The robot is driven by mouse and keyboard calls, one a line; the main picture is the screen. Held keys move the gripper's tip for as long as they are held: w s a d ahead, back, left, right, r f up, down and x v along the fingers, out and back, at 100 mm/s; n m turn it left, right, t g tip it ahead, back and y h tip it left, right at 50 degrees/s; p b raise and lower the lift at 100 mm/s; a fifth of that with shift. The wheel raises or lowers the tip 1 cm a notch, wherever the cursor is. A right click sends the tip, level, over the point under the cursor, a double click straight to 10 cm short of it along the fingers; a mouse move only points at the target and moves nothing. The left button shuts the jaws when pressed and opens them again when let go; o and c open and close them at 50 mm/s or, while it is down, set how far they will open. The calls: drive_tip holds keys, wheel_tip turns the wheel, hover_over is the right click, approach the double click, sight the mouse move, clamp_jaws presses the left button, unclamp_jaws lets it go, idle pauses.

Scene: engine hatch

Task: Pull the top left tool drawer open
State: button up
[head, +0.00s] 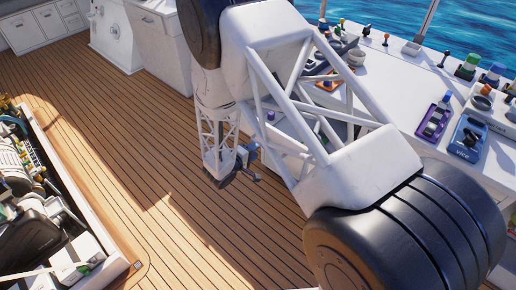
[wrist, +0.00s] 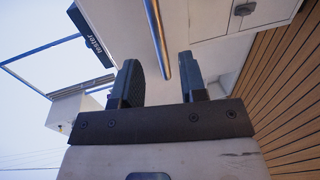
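My gripper (head: 247,166) hangs above the deck, close to the front of the white workbench (head: 404,112) in the head view. In the wrist view my gripper (wrist: 160,62) is open, its two dark fingers apart. A round metal bar (wrist: 158,40), which looks like a handle, runs along a white front and ends between the fingertips in that view. It touches neither finger visibly. How deep it sits between them I cannot tell. My arm hides most of the bench front in the head view, so I cannot confirm which drawer the bar belongs to.
Tools stand on the bench top, including a purple tray (head: 436,120) and a blue device (head: 468,139). An open engine hatch (head: 103,254) lies at the left. White cabinets (head: 42,24) stand at the back left. The wooden deck (head: 120,130) between is clear.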

drive_tip(key=shift+v, duration=1.25)
drive_tip(key=s+d+r+m+g, duration=0.3)
drive_tip(key=s+d+r+g, duration=0.2)
drive_tip(key=d+r, duration=0.5)
drive_tip(key=s+d+r+m+g, duration=0.4)
drive_tip(key=s+d+r+g, duration=0.15)
drive_tip(key=r, duration=0.85)
drive_tip(key=s+d+r+m+t+y, duration=0.1)
drive_tip(key=s+r+y, duration=0.4)
drive_tip(key=s+r, duration=0.3)
drive_tip(key=s+d+r+m+t+y, duration=0.1)
drive_tip(key=s+r+y, duration=0.5)
drive_tip(key=s, duration=0.9)
wheel_tip(320, 180, up, 3)
drive_tip(key=shift+s+d+f, duration=0.15)
drive_tip(key=shift+s+d, duration=0.2)
